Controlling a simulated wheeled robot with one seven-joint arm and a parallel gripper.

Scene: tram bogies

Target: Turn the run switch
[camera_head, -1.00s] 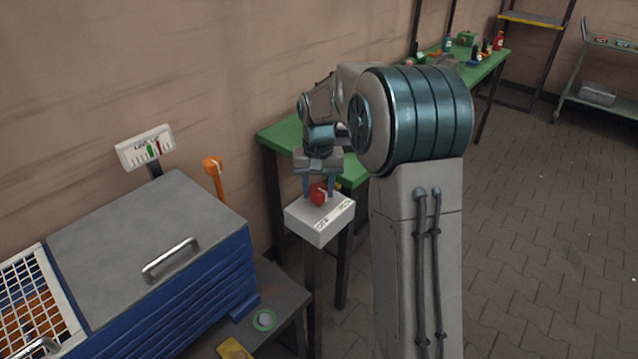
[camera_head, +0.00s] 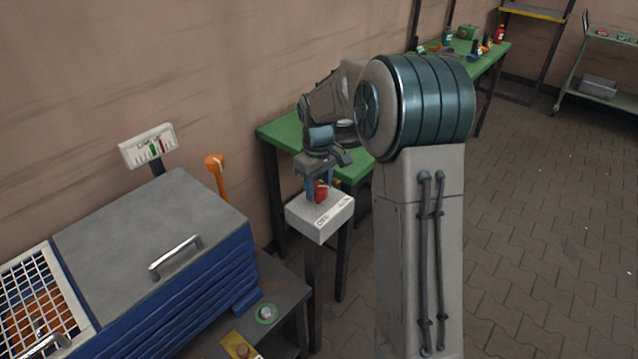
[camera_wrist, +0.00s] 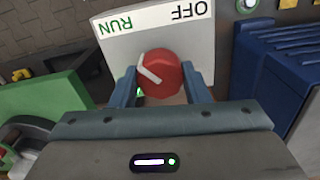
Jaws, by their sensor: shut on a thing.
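The run switch is a red knob (camera_head: 321,192) on top of a white box (camera_head: 320,216) that stands on a dark post. In the wrist view the red knob (camera_wrist: 162,74) bears a white pointer, slanted to the upper left, toward the green RUN label (camera_wrist: 115,25). The dark OFF label (camera_wrist: 188,12) is at the upper right. My gripper (camera_head: 319,184) comes down from above, its blue fingers on both sides of the knob, shut on it. The knob's lower part is hidden behind the gripper body in the wrist view.
A blue cabinet with a grey lid (camera_head: 150,225) stands left of the switch box. An orange lever (camera_head: 216,172) and a gauge panel (camera_head: 148,146) rise behind it. A green table (camera_head: 285,134) is behind my arm. Paved floor on the right is open.

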